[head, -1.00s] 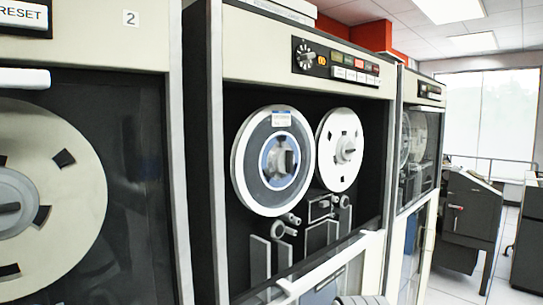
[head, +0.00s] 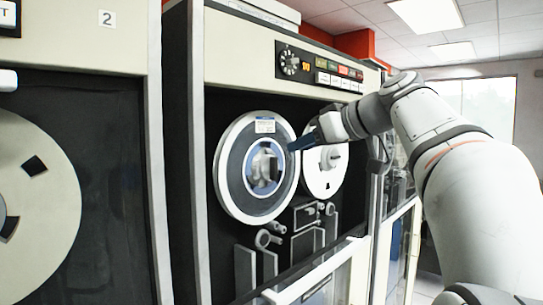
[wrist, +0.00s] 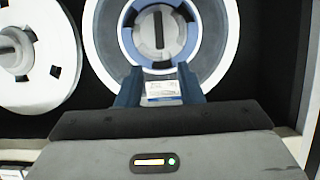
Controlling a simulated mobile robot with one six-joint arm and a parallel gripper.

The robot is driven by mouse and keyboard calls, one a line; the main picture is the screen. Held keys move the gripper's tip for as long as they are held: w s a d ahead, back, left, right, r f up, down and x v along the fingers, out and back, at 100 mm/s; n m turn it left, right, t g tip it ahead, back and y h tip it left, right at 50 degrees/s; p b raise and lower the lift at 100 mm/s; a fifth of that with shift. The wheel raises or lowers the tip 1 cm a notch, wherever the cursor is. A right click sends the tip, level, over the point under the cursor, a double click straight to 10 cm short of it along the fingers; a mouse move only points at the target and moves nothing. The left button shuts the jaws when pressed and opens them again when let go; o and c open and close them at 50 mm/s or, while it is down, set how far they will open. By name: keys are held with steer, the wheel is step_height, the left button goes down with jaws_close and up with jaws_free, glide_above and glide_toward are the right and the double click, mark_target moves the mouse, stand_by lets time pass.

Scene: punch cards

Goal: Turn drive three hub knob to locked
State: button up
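The tape drive in the middle of the head view has a left reel (head: 231,170) with a white label and a blue ring. At its centre is the grey hub knob (head: 265,168), which also shows in the wrist view (wrist: 160,32) with a dark, roughly upright bar across it. My gripper (head: 298,144) is in front of the reel's upper right side, apart from the knob. In the wrist view its blue fingers (wrist: 158,84) are spread open with nothing between them, below the knob and beside the white label. No locked mark is readable.
A second, white reel (head: 322,170) sits right of the first, partly behind my gripper. A control panel (head: 318,68) with a dial and buttons is above. A lowered glass door (head: 300,285) juts out below. Another drive, marked 2 (head: 107,18), stands at left.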

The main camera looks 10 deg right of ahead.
mark_target(276, 158)
steer(key=p+x, duration=0.1)
steer(key=x, duration=0.6)
steer(key=shift+w+a+f, duration=0.1)
steer(key=shift+f, duration=0.05)
steer(key=shift+c, duration=0.3)
jaws_close()
